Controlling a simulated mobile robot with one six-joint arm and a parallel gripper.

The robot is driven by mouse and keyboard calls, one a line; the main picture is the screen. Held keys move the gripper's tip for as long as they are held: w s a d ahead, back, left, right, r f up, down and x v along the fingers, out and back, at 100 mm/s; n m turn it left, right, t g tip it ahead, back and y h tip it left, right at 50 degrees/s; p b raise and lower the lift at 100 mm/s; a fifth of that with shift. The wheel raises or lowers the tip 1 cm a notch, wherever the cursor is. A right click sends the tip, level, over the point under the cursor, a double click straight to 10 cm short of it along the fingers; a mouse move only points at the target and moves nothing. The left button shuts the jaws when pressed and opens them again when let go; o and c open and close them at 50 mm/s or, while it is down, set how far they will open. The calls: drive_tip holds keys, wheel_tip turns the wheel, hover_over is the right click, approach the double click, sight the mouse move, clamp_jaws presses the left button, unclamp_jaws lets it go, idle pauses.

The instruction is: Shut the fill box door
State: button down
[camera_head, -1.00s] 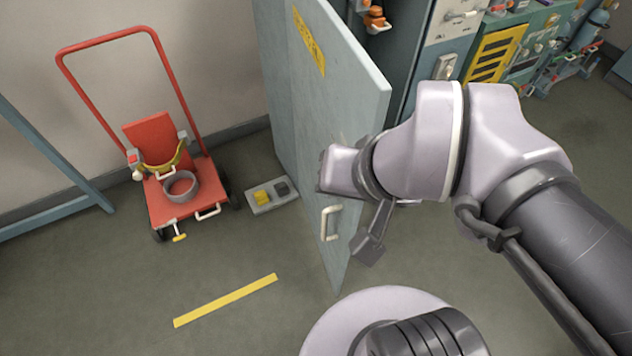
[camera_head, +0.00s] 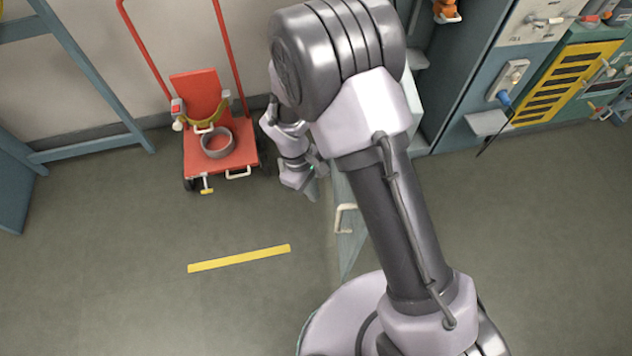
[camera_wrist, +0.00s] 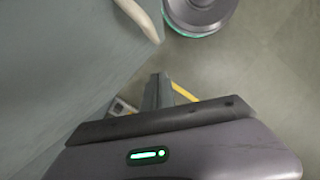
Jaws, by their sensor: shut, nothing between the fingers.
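The fill box door (camera_head: 350,248) is a grey-blue panel standing open, swung out toward me. My arm hides most of it in the head view. Its pale handle (camera_head: 345,216) shows on the face turned left. In the wrist view the door (camera_wrist: 60,60) fills the upper left, with the handle (camera_wrist: 140,18) at the top. My gripper (camera_head: 312,192) is on the left, handle side of the door, close to its face. Its fingers (camera_wrist: 156,92) are shut and empty. I cannot tell whether they touch the door.
A red cart (camera_head: 215,155) holding a grey ring stands against the wall at left. A yellow floor strip (camera_head: 240,258) lies in front of it. The floor left of the door is clear. A panel with a yellow slotted grille (camera_head: 568,82) is at right.

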drive_tip(key=s+d+f+b, duration=0.2)
drive_tip(key=d+f+b, duration=0.1)
drive_tip(key=d+f, duration=0.1)
drive_tip(key=shift+s+d+f, duration=0.2)
drive_tip(key=shift+d+f, duration=0.2)
drive_tip(key=shift+f, duration=0.15)
drive_tip(key=shift+d, duration=0.1)
